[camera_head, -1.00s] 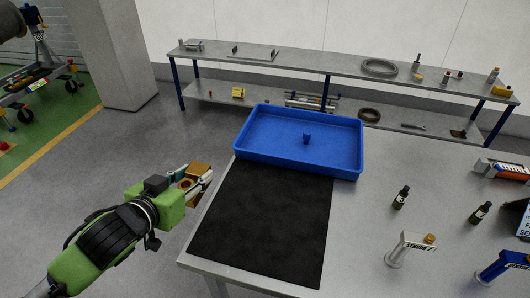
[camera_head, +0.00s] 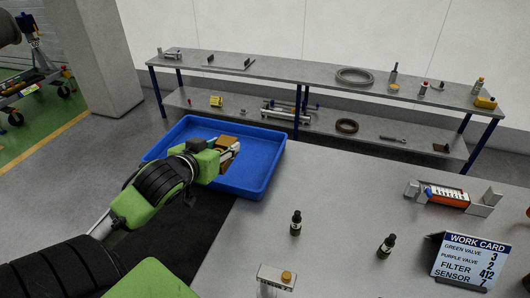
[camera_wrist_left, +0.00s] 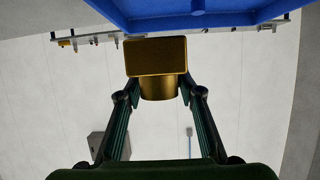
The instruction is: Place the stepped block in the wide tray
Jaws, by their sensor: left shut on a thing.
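The stepped block (camera_head: 226,143) is gold-brown, with a wide rectangular part and a narrower round part. My left gripper (camera_head: 218,154) is shut on it; in the left wrist view the block (camera_wrist_left: 156,57) sits between the two fingers. The wide blue tray (camera_head: 265,178) stands on the table. In the head view the gripper and block overlap the tray's interior, apparently above it; the height is unclear. The tray also shows at the top of the left wrist view (camera_wrist_left: 240,17). My left arm hides the tray's near left part. My right gripper is not in view.
A black mat (camera_head: 192,222) lies in front of the tray, partly behind my arm. Two dark bottles (camera_head: 296,223), (camera_head: 387,245), a work card (camera_head: 466,262) and a grey holder (camera_head: 449,196) stand to the right. A long shelf (camera_head: 300,75) stands behind.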

